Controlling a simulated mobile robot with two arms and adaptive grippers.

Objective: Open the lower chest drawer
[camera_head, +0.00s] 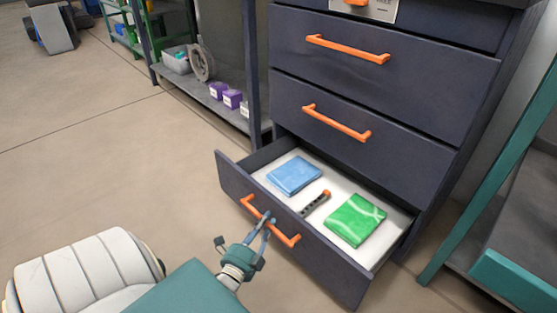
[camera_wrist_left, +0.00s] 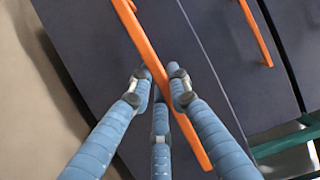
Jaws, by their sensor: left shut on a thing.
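The dark blue chest (camera_head: 375,120) stands at the right in the head view. Its lower drawer (camera_head: 318,262) is pulled out, showing a white inside. The drawer's orange handle (camera_head: 283,237) runs along its front; this handle also crosses the left wrist view (camera_wrist_left: 150,55). My left gripper (camera_head: 265,222) is at the middle of the handle, its fingers shut around the bar. In the left wrist view the blue fingers (camera_wrist_left: 160,88) close on the handle from both sides. My right gripper is not in view.
The drawer holds a blue packet (camera_head: 294,175), a green packet (camera_head: 355,220) and a small dark tool (camera_head: 315,203). Closed drawers with orange handles (camera_head: 337,122) are above. A shelf (camera_head: 205,95) stands behind left, a teal-framed rack (camera_head: 500,260) at right.

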